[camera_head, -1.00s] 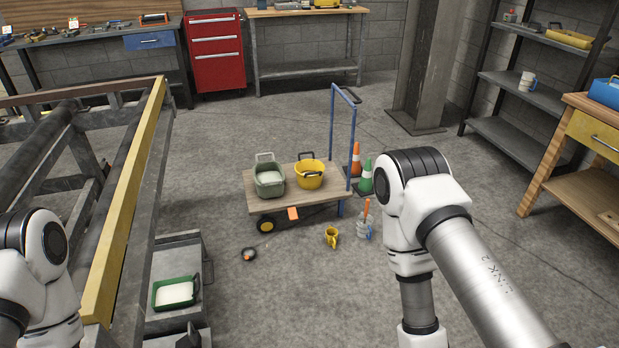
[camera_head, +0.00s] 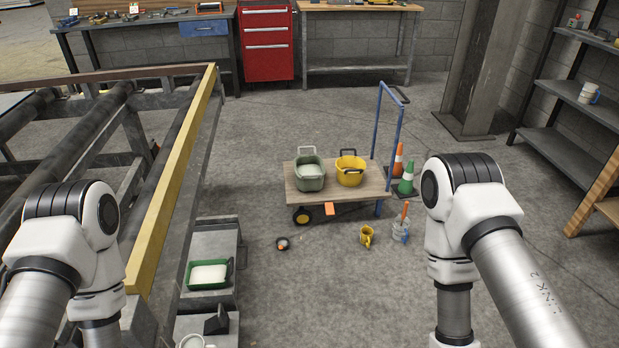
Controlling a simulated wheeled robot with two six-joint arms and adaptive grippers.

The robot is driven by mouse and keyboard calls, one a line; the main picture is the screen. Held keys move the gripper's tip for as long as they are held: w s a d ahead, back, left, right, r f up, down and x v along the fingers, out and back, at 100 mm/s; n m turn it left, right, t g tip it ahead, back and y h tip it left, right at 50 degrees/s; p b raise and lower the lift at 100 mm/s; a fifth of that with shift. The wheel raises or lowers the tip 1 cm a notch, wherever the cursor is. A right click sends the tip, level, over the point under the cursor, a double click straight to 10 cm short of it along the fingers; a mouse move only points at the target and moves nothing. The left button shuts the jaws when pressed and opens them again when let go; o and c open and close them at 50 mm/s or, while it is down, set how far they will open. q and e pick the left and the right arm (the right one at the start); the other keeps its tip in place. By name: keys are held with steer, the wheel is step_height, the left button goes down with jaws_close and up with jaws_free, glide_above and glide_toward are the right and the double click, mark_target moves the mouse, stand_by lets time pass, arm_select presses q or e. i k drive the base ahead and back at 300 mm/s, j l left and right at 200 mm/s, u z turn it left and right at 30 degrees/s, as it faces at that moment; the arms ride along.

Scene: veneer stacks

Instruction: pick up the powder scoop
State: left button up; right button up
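I cannot make out a powder scoop for certain. A green tray (camera_head: 193,282) with a white filling sits on a low grey stand at the lower left. A dark upright piece (camera_head: 229,270) is at its right end, too small to identify. A dark angular object (camera_head: 217,321) lies on the stand nearer me. A green tub (camera_head: 309,178) and a yellow tub (camera_head: 349,175) stand on a cart; their contents are hard to see. My arms come in at the lower left and lower right, but both grippers are outside the picture.
The wooden-topped cart (camera_head: 333,196) stands mid-floor. Beside it are an orange cone (camera_head: 398,160), a green cone (camera_head: 406,181), a yellow mug (camera_head: 367,237) and a container (camera_head: 400,232) with an orange item. A yellow-edged roller frame (camera_head: 172,185) fills the left. Floor ahead is largely clear.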

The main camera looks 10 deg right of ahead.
mark_target(281, 242)
steer(key=i+l+u, duration=0.15)
steer(key=i+l, duration=0.35)
steer(key=i+l+u, duration=0.2)
steer(key=i+l, duration=0.35)
steer(key=i, duration=0.15)
steer(key=i+l+u, duration=0.15)
steer(key=i+l, duration=0.4)
steer(key=i+l+u, duration=0.15)
steer(key=i+l, duration=0.35)
steer(key=l, duration=0.25)
